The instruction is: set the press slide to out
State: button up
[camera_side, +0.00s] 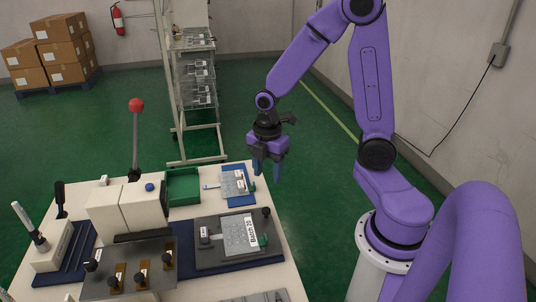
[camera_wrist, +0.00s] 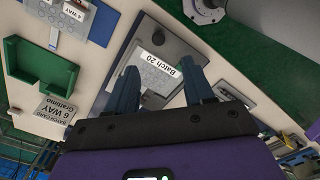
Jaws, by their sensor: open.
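A cream press (camera_side: 125,208) with a red-ball lever (camera_side: 136,105) stands on the bench. To its right, a dark grey plate (camera_side: 205,262), which looks like the press slide, lies on a dark blue strip. A black knob (camera_side: 266,212) stands at its far right corner; it also shows in the wrist view (camera_wrist: 158,38). A grey film sheet labelled Batch 20 (camera_side: 240,233) lies on the plate. My gripper (camera_side: 266,172) is open and empty, in the air above the bench's far right edge, apart from the knob. In the wrist view its fingers (camera_wrist: 160,84) frame part of the plate.
A green tray (camera_side: 184,186) and a blue mat (camera_side: 240,200) with a film lie behind the plate. A metal plate with several black knobs (camera_side: 130,272) is in front of the press. A wire rack (camera_side: 195,85) stands behind the bench. Floor right of the bench is clear.

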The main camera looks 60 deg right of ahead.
jog(key=shift+r, duration=2.4)
jog(key=s+a+r+m, duration=0.1)
jog(key=s+a, duration=0.3)
jog(key=s, duration=0.4)
jog(key=s+a+r+m, duration=0.1)
jog(key=s+a+m, duration=0.3)
jog(key=s, duration=0.5)
jog(key=shift+s+a+r, duration=0.25)
jog(key=shift+a+r, duration=0.05)
jog(key=shift+a, duration=0.25)
